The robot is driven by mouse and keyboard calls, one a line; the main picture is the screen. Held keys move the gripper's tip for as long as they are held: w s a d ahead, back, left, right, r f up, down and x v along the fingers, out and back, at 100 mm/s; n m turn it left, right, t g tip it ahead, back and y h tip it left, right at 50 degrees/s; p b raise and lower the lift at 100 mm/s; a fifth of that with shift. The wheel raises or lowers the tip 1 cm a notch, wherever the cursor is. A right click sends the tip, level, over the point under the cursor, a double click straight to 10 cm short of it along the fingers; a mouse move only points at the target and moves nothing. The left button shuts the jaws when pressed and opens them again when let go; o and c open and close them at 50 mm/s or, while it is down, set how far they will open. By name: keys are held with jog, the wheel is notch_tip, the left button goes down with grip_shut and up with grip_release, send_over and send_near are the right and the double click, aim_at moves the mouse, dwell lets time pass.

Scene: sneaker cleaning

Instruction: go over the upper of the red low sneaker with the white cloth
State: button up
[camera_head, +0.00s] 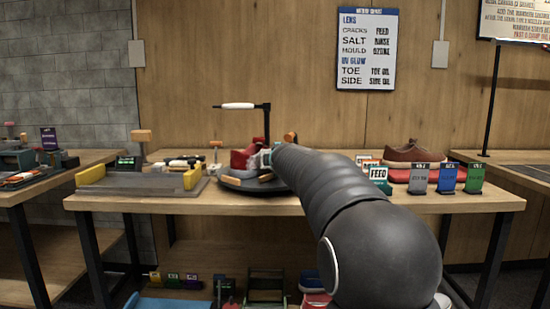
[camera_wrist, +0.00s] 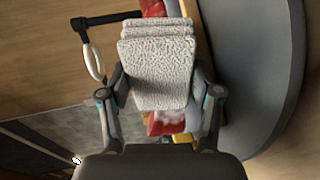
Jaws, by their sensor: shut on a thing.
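The red low sneaker (camera_head: 242,158) sits on a dark round stand (camera_head: 240,186) on the bench, partly hidden by my arm in the head view. In the wrist view, red parts of the sneaker (camera_wrist: 153,8) show above and below the folded white cloth (camera_wrist: 157,65). My gripper (camera_wrist: 160,95) is shut on the cloth, one finger on each side. The cloth is over the sneaker and covers most of it; I cannot tell whether they touch. In the head view the gripper (camera_head: 270,156) is at the sneaker's right side.
A black post with a white-ended arm (camera_head: 240,106) rises behind the sneaker. A grey tray with yellow ends (camera_head: 140,183) is left on the bench.

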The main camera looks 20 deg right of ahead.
aim_at(238, 160)
jog(key=shift+w+a+f+b, duration=0.15)
jog(key=shift+a+f+b, duration=0.05)
jog(key=shift+a+b, duration=0.4)
jog(key=shift+w+a+f+b, duration=0.15)
jog(key=shift+a+b, duration=0.35)
jog(key=shift+b, duration=0.2)
jog(key=shift+w+a+r+b, duration=0.15)
jog(key=shift+a+b, duration=0.15)
jog(key=shift+a, duration=0.15)
jog(key=shift+w+a+r+b, duration=0.1)
jog(key=shift+a+b, duration=0.2)
jog(key=shift+a, duration=0.1)
jog(key=shift+w+a+f+b, duration=0.1)
jog(key=shift+w+a+b, duration=0.05)
jog(key=shift+a+b, duration=0.3)
jog(key=shift+w+a+f+b, duration=0.15)
jog(key=shift+a+b, duration=0.1)
jog(key=shift+a, duration=0.3)
jog(key=shift+w+a+r+b, duration=0.15)
jog(key=shift+a, duration=0.35)
jog(key=shift+w+a+r+b, duration=0.1)
jog(key=shift+a+r+b, duration=0.05)
jog(key=shift+a, duration=0.3)
jog(key=shift+a, duration=0.1)
jog(key=shift+w+a+b, duration=0.15)
jog(key=shift+w+a, duration=0.2)
jog(key=shift+a, duration=0.5)
jog(key=shift+w+a+b, duration=0.15)
jog(key=shift+w+a, duration=0.2)
jog(key=shift+a, duration=0.45)
